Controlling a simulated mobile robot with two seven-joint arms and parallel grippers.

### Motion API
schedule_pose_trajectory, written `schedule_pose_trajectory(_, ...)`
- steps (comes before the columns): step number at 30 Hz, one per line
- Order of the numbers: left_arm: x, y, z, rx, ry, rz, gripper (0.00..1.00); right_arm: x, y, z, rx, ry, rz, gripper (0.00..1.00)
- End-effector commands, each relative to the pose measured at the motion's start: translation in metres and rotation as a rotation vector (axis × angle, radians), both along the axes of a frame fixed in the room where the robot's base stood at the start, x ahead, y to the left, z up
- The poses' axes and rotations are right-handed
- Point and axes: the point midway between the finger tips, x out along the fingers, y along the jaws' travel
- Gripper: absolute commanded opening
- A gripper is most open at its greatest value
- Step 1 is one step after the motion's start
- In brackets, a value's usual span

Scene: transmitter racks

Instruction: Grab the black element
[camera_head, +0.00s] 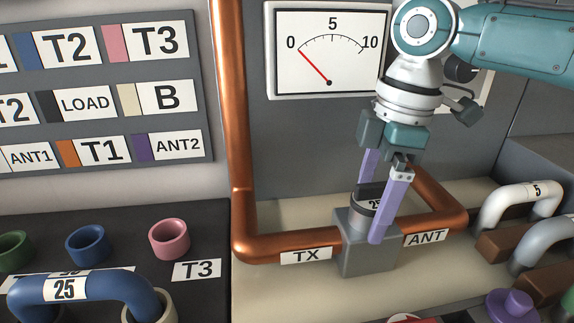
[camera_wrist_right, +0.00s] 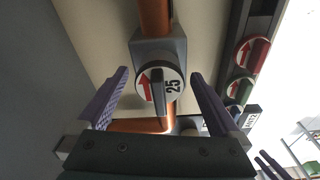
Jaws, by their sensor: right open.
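The black element (camera_head: 366,191) is a round plug with a raised black grip bar. Its white face has "25" and, in the right wrist view (camera_wrist_right: 157,92), a red arrow. It sits upright in the grey block (camera_head: 365,262) on the copper line between the TX and ANT labels. My right gripper (camera_head: 372,208) is open, pointing down, with one purple finger on each side of the element. In the wrist view the element lies between the fingers (camera_wrist_right: 160,75), with gaps on both sides. One finger is partly hidden behind the element in the head view. My left gripper is not in view.
The copper pipe (camera_head: 223,110) rises left of the block. A dial meter (camera_head: 330,60) hangs on the wall behind. Blue U-link (camera_head: 90,284) and coloured sockets are at left. White and grey U-links (camera_head: 520,195) and a purple knob (camera_head: 510,304) are at right.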

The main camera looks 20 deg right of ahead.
Motion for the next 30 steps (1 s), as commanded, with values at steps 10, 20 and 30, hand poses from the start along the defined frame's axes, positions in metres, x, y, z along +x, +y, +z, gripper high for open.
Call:
schedule_pose_trajectory(10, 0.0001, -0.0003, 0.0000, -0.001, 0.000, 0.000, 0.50, 0.0001, 0.0001, 0.0006, 0.000, 0.000, 0.000, 0.67)
schedule_pose_trajectory(20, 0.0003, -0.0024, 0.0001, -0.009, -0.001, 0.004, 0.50, 0.0001, 0.0001, 0.0007, 0.000, -0.001, 0.000, 0.30)
schedule_pose_trajectory(30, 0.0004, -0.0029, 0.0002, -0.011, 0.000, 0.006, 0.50, 0.0004, 0.0000, 0.0009, 0.000, -0.001, 0.000, 0.10)
